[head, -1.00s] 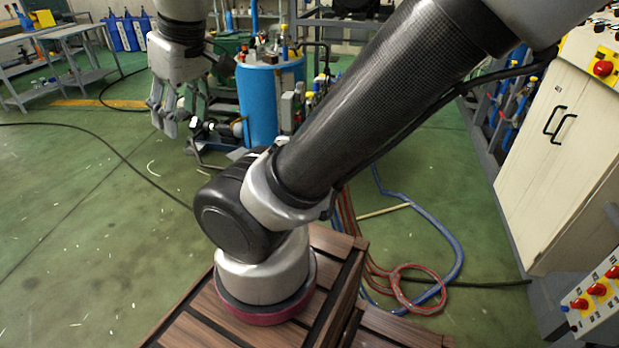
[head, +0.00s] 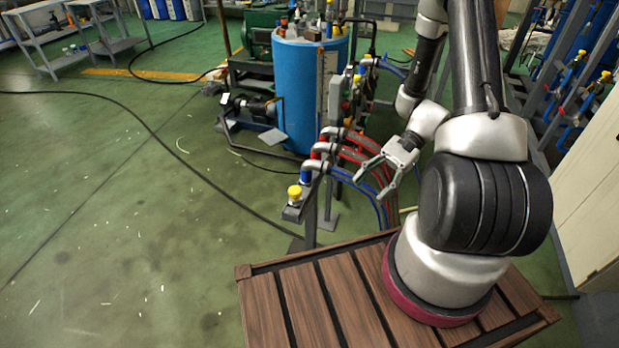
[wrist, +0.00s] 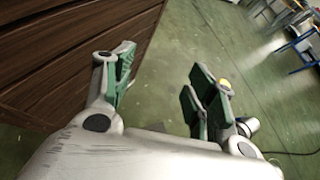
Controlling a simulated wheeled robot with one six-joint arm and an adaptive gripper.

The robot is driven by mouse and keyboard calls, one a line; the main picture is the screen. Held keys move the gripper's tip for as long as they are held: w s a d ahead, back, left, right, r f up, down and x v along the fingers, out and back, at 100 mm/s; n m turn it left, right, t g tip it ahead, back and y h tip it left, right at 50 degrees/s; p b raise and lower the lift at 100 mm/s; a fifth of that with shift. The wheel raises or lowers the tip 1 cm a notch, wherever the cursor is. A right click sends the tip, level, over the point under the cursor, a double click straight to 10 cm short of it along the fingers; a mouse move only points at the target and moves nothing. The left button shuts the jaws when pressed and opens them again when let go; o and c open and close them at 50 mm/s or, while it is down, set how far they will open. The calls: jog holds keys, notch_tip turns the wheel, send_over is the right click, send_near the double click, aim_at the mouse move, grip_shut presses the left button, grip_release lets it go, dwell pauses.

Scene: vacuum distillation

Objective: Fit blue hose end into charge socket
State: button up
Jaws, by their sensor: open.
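My gripper (head: 370,189) is open and empty in the head view, its fingers pointing down and left, beside the hose stand. In the wrist view my gripper (wrist: 163,82) also shows open, with nothing between its fingers. A blue hose (head: 347,177) runs from a metal elbow with a blue collar (head: 305,175) on the stand, passing behind or close to my fingers. I cannot tell whether they touch. A yellow cap (head: 294,192) sits at the stand's near end. It is partly hidden by a finger in the wrist view (wrist: 224,84). I cannot tell which fitting is the charge socket.
Red hoses (head: 362,157) curve beside the blue one. A blue drum (head: 300,95) with bottles on top stands behind the stand. The slatted wooden platform (head: 258,290) under my arm is close to the stand. A pale cabinet (head: 590,205) stands right. Floor at left is mostly open.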

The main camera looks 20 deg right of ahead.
jog(key=w+a+f+m+t+y, duration=0.3)
jog(key=f+m, duration=0.1)
jog(key=f, duration=0.3)
jog(key=m+t+y, duration=0.2)
jog(key=m+t, duration=0.5)
jog(key=t, duration=0.2)
send_near(307, 173)
jog(key=shift+w+a+f, duration=0.9)
jog(key=shift+w+a, duration=0.2)
jog(key=shift+a, duration=0.05)
jog(key=x, duration=0.7)
jog(key=shift+w+f, duration=0.1)
jog(key=shift+w, duration=0.3)
grip_shut()
